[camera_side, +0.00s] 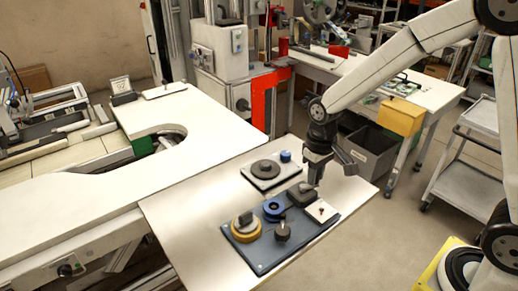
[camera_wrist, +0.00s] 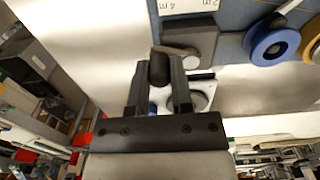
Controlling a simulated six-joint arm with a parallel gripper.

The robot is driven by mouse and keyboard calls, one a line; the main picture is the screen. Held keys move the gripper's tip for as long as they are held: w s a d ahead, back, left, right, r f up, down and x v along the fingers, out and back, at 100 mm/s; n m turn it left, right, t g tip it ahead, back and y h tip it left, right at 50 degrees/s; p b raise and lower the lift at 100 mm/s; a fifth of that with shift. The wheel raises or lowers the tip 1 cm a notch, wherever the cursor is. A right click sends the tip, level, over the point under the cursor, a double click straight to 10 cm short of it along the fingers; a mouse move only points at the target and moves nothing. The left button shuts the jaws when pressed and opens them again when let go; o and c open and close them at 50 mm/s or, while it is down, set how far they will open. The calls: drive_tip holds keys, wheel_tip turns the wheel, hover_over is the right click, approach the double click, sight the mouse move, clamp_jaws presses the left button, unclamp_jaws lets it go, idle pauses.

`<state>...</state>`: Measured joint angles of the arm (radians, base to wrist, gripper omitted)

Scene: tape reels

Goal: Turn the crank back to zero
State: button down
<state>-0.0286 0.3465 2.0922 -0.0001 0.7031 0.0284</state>
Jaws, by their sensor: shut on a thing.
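My gripper (camera_side: 313,179) points down over the far right part of the blue-grey board (camera_side: 262,262). In the wrist view its two fingers (camera_wrist: 159,66) are shut on a black cylindrical crank handle (camera_wrist: 159,70). The handle stands beside a dark grey crank block (camera_wrist: 193,38); in the side view this block (camera_side: 301,195) sits just below the fingers. A white dial card (camera_side: 321,211) with a small red mark lies next to the block. Part of the card (camera_wrist: 188,5) shows printed marks at the top of the wrist view. The pointer's exact reading is too small to tell.
A separate pale plate (camera_side: 252,181) carries a dark disc (camera_side: 265,169) and a blue knob (camera_side: 286,156). The table's left part is clear.

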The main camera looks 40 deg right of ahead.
drive_tip(key=shift+w, duration=0.2)
drive_tip(key=shift+w, duration=0.35)
drive_tip(key=c, duration=0.6)
unclamp_jaws()
drive_tip(key=shift+d, duration=0.1)
drive_tip(key=shift+o, duration=0.2)
drive_tip(key=shift+r, duration=0.1)
wheel_tip(320, 180, up, 7)
drive_tip(key=shift+s, duration=0.1)
idle(0.5)
